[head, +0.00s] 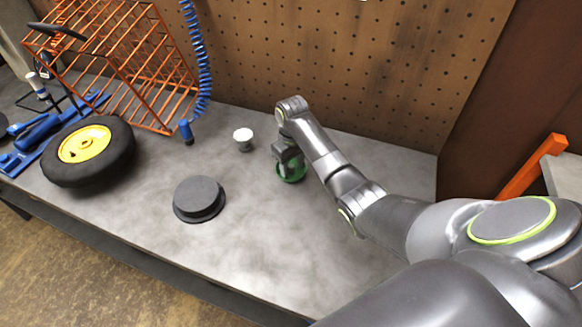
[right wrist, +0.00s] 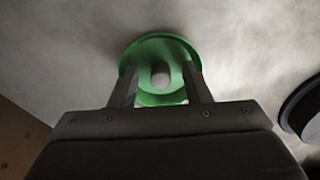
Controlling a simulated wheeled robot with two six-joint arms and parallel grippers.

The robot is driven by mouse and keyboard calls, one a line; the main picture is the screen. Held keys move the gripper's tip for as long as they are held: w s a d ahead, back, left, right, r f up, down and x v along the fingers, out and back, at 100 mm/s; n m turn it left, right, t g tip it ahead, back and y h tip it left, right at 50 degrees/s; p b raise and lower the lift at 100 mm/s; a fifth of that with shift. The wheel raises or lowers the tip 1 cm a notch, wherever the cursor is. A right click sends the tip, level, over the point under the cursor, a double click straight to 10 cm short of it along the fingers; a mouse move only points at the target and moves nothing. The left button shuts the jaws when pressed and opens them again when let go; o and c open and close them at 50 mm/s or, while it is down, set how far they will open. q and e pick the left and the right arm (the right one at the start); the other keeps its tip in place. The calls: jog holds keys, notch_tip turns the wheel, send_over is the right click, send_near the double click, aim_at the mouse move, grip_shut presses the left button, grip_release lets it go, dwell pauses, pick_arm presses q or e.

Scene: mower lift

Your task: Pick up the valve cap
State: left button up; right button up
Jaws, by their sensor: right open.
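A green round dish (head: 291,174) stands on the grey bench; it also shows in the right wrist view (right wrist: 146,46). A small pale rounded thing (right wrist: 160,79), which looks like the valve cap, shows at the middle of the dish in the right wrist view. My right gripper (head: 288,157) is over the dish, pointing down. Its two fingers are open, one on each side of the pale thing, with gaps visible between. I cannot tell how high the fingertips are above it. In the head view the gripper hides the dish's middle. My left gripper is not in view.
A white cup (head: 243,139) and a dark round pad (head: 198,197) stand left of the dish. A black wheel with a yellow hub (head: 84,143), an orange wire rack (head: 140,75) and blue tools (head: 42,131) are farther left. A blue coiled hose (head: 199,55) hangs before the pegboard (head: 340,55).

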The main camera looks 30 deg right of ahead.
aim_at(292, 167)
grip_shut()
jog(key=shift+r, duration=0.1)
notch_tip(292, 167, up, 7)
jog(key=shift+r+b, duration=0.1)
jog(key=shift+b, duration=0.3)
notch_tip(292, 167, up, 3)
jog(key=shift+f+p, duration=0.1)
jog(key=shift+p, duration=0.8)
jog(key=shift+a, duration=0.1)
